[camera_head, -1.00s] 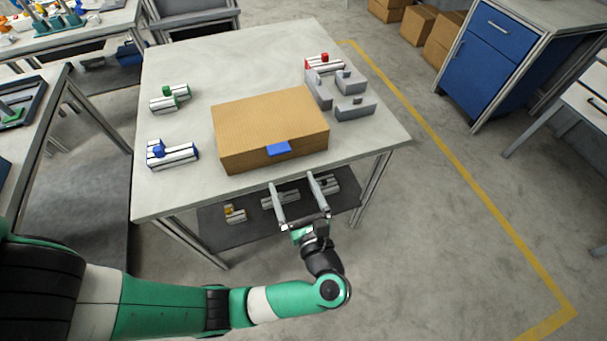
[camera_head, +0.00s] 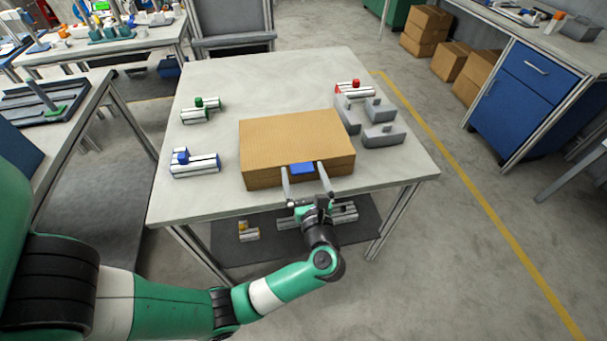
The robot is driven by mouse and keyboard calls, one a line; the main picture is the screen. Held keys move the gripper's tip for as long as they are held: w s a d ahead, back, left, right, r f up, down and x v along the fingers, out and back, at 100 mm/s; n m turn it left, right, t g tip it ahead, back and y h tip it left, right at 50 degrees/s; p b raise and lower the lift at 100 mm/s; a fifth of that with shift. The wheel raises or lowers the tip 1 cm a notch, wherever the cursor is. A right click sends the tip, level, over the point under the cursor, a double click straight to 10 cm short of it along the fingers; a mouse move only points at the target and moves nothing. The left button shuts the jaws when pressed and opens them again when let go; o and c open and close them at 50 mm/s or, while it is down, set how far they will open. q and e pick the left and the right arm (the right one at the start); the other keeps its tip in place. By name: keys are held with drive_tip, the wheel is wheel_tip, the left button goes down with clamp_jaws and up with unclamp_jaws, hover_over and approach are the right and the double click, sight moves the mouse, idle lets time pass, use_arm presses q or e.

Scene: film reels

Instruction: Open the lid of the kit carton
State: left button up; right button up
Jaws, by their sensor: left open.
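The kit carton (camera_head: 293,138) is a flat brown box on the grey table, with its lid shut. A blue tab (camera_head: 302,168) sits at the middle of its front edge. My left gripper (camera_head: 303,170) is open, with one finger on each side of the blue tab at the carton's front. I cannot tell whether the fingers touch the tab or the carton. My right gripper is not in view.
On the table (camera_head: 225,85), a green-topped part (camera_head: 201,109) and a blue-topped part (camera_head: 195,162) lie left of the carton. A red-topped part (camera_head: 355,89) and grey blocks (camera_head: 384,136) lie to its right. A lower shelf (camera_head: 225,240) holds more parts.

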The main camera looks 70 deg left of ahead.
use_arm(q)
drive_tip(key=shift+c, duration=0.2)
clamp_jaws()
idle(0.4)
